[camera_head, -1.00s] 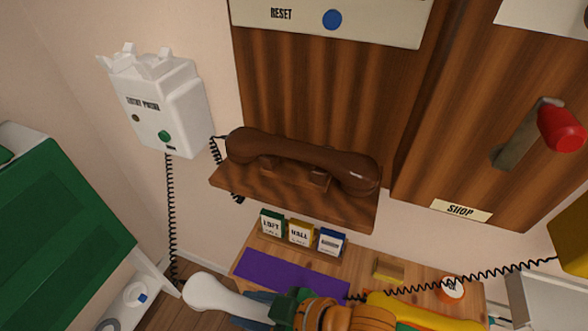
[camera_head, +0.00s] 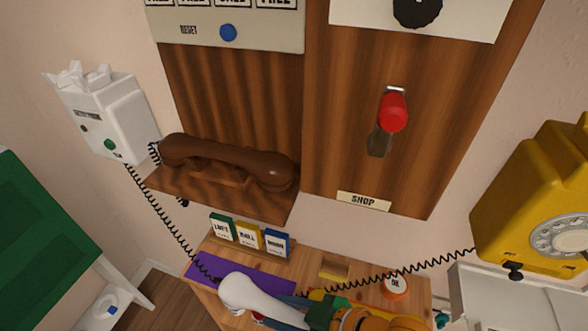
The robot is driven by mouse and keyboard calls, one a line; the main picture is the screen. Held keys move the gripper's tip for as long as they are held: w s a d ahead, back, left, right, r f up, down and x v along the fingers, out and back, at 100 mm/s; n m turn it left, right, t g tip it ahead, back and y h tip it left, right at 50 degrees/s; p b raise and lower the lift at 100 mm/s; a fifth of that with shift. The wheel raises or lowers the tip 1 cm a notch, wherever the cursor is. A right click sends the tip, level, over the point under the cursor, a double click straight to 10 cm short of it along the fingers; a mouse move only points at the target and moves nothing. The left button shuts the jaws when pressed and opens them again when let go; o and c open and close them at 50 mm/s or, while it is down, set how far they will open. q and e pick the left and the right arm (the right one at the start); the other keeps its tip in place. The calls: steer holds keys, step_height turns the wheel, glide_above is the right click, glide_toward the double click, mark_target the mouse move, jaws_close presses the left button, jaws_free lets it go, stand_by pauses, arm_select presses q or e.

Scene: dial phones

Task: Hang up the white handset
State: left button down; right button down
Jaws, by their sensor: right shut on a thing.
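The white handset (camera_head: 248,292) is low in the picture, over the desk and the edge of the purple mat. My right gripper (camera_head: 288,309) is shut on it; the arm comes in from the bottom right and covers its right part. The white entry phone (camera_head: 108,118) hangs on the wall at upper left. Its prongs (camera_head: 85,77) on top are empty. A black coiled cord (camera_head: 165,222) runs from the phone down to the handset. My left gripper is not in view.
A brown handset (camera_head: 225,160) rests on a wooden shelf right of the white phone. A red-handled lever (camera_head: 392,112) sticks out from the shop panel. A yellow dial phone (camera_head: 535,205) is at right. Label cards (camera_head: 248,236) stand on the desk by the purple mat (camera_head: 205,270).

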steer(key=w+d+r+m+t+h, duration=0.1)
steer(key=d, duration=0.6)
steer(key=w+d+r+m+t, duration=0.1)
steer(key=d+m, duration=0.1)
steer(key=d, duration=0.4)
steer(key=w+d+r+n, duration=0.1)
steer(key=d+r, duration=0.3)
steer(key=r, duration=0.4)
steer(key=shift+d+g, duration=0.3)
steer(key=shift+d, duration=0.05)
